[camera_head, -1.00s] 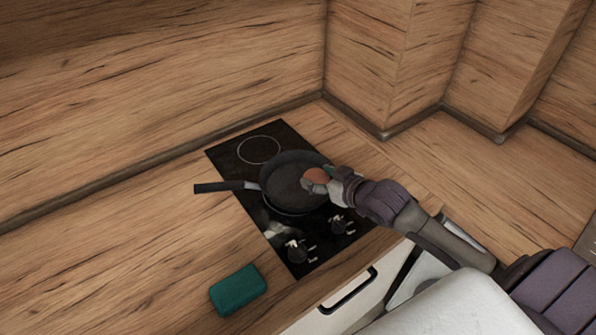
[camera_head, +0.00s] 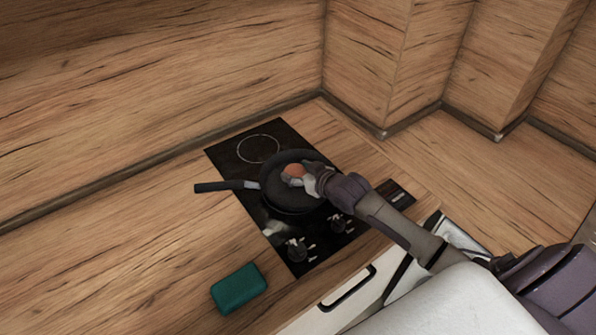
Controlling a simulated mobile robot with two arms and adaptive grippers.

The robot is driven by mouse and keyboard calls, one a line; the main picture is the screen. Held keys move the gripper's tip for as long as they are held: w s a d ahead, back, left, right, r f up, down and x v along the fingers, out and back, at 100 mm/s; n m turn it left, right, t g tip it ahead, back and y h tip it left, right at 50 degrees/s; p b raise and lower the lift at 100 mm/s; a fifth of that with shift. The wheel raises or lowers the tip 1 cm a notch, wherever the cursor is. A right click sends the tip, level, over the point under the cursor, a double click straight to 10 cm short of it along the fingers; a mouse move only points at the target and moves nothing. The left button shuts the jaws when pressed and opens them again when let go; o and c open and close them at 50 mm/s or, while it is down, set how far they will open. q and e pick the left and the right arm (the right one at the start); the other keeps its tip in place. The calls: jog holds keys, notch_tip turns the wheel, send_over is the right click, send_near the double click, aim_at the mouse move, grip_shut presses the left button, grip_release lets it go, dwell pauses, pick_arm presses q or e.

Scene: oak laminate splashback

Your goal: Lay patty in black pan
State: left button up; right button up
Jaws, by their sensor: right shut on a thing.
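The black pan (camera_head: 281,197) sits on the front part of the black hob, its handle (camera_head: 222,186) pointing left. My right gripper (camera_head: 299,177) reaches in from the right and is shut on the reddish-brown patty (camera_head: 292,170). The patty is over the inside of the pan, near its middle. I cannot tell whether it touches the pan's floor. The gripper's fingers hide part of the patty, and my arm covers the pan's right rim. My left gripper is not in view.
The black hob (camera_head: 226,152) has a free ring at the back and knobs (camera_head: 298,250) at the front. A green sponge-like block (camera_head: 239,289) lies on the wooden counter at front left. A dark flat item (camera_head: 398,194) lies right of my arm.

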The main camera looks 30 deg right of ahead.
jog(key=o, duration=1.2)
jog(key=shift+f, duration=0.15)
jog(key=shift+c, duration=0.2)
jog(key=shift+r, duration=0.25)
jog(key=shift+s+d, duration=0.1)
jog(key=shift+s, duration=0.2)
jog(key=b+v, duration=0.1)
jog(key=v, duration=1)
jog(key=shift+s+r, duration=0.15)
